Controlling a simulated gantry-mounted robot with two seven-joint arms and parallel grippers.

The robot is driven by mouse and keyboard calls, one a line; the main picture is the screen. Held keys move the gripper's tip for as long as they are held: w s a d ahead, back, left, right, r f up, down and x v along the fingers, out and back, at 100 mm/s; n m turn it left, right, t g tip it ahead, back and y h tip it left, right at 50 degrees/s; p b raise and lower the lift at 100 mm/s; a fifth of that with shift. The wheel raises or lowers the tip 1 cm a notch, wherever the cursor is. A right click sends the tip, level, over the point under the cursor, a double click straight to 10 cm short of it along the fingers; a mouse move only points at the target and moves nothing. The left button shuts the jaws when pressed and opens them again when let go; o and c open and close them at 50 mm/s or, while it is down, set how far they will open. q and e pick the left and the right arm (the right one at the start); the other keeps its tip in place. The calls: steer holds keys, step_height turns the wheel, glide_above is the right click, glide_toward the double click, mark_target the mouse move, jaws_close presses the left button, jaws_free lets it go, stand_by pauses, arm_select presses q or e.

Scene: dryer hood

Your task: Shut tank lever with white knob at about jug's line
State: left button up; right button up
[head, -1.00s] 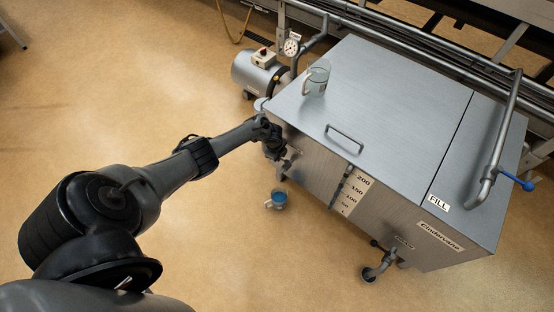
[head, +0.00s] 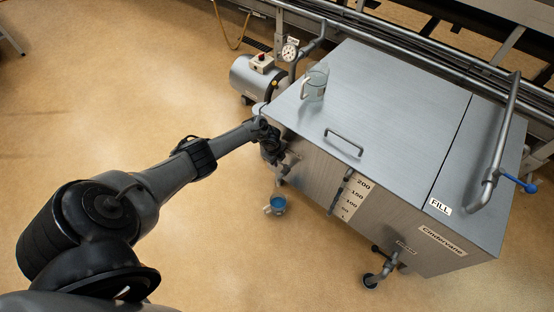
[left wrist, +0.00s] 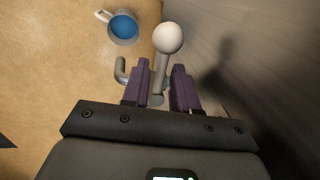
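The grey steel tank (head: 400,110) has a tap on its left front side. Its lever ends in a white knob (left wrist: 168,38), seen in the left wrist view just beyond my fingertips. The lever's stem runs down from the knob in line with the gap between my fingers. My left gripper (left wrist: 162,78) is open, its purple fingers apart, close to the lever; contact cannot be told. In the head view the left gripper (head: 272,152) is dark and hides most of the tap. A jug (head: 277,204) holding blue liquid stands on the floor below; it also shows in the left wrist view (left wrist: 123,27).
A clear jug (head: 314,86) stands on the tank lid. A level scale (head: 353,197) is on the front, with a drain valve (head: 378,270) to its right. A motor (head: 257,76) and pipes stand behind. The floor at left is open.

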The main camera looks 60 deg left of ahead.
arm_select(q)
steer(key=shift+o, duration=0.6)
steer(key=shift+r, duration=0.1)
step_height(320, 180, up, 11)
steer(key=s+p, duration=0.2)
steer(key=p, duration=0.5)
steer(key=shift+d+f+p, duration=0.2)
steer(key=shift+d+p, duration=0.1)
steer(key=shift+p, duration=0.1)
